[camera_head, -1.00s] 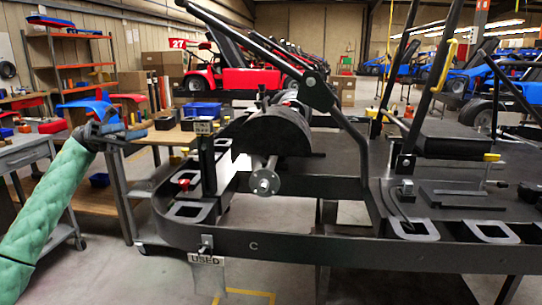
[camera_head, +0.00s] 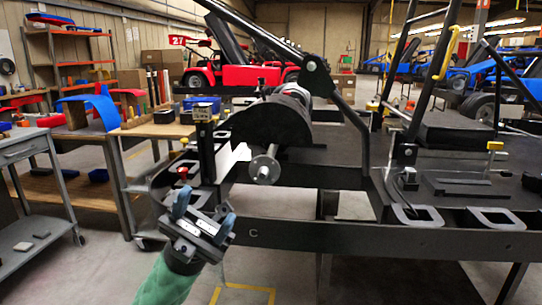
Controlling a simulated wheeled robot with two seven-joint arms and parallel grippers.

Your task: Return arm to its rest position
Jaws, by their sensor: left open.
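My left gripper (camera_head: 204,215) is at the lower middle-left of the head view, on the end of my green-sleeved arm coming up from the bottom edge. Its two blue-grey fingers point up and are apart, with nothing seen between them. It is in front of the near left corner of the black kart frame (camera_head: 330,238) and covers part of it. I cannot tell whether it touches the frame. My right gripper is not in view.
The kart frame on its stand fills the middle and right, with a round black part and metal shaft (camera_head: 264,168) on it. A grey cart (camera_head: 40,190) and a wooden workbench (camera_head: 160,130) stand at left. Bare floor lies between cart and frame.

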